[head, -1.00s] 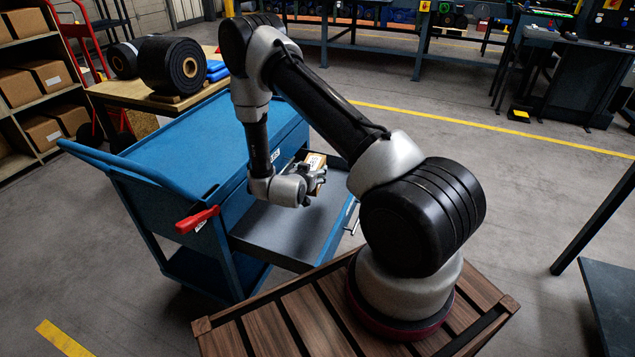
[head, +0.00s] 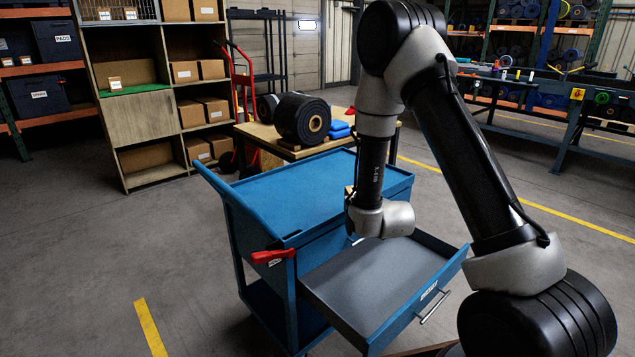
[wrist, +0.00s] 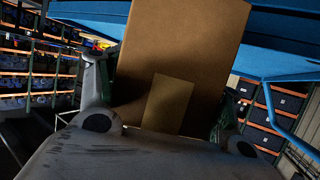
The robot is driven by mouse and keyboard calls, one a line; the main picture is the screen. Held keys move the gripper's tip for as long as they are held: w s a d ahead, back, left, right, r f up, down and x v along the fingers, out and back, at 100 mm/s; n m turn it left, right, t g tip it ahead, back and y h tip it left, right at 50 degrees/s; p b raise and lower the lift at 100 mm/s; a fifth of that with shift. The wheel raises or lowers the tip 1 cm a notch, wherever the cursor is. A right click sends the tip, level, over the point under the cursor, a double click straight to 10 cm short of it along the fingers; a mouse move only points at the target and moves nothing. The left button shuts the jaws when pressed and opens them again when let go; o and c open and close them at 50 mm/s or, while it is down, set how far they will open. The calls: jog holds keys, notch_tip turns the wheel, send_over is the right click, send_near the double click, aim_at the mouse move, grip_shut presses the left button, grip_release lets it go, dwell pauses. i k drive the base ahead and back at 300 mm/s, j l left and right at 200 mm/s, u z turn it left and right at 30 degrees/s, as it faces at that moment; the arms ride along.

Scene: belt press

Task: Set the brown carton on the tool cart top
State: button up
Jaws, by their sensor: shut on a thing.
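The brown carton (wrist: 185,55) fills the middle of the wrist view, with a lighter tan patch on its lower face. My gripper (wrist: 165,100) is shut on it, with one finger on each side. In the head view my wrist hangs near the cart's drawer side and hides the fingers and most of the carton; a small tan bit beside the wrist may be the carton. The blue tool cart top (head: 290,190) is a flat, empty surface behind and left of my wrist. Blue cart metal also shows behind the carton in the wrist view.
The cart's grey drawer (head: 355,285) stands pulled out and empty below my wrist. A red clamp-like handle (head: 272,257) is on the cart's near side. Behind stands a wooden table with a black roll (head: 302,118) and blue items. Shelving with cartons stands at the back left.

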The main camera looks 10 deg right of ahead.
aim_at(343, 188)
jog(key=i+l+u, duration=0.35)
jog(key=l, duration=0.65)
jog(key=i+l+u, duration=0.1)
jog(key=l+u, duration=0.25)
jog(key=l, duration=0.65)
jog(key=l+u, duration=0.35)
jog(key=l, duration=0.75)
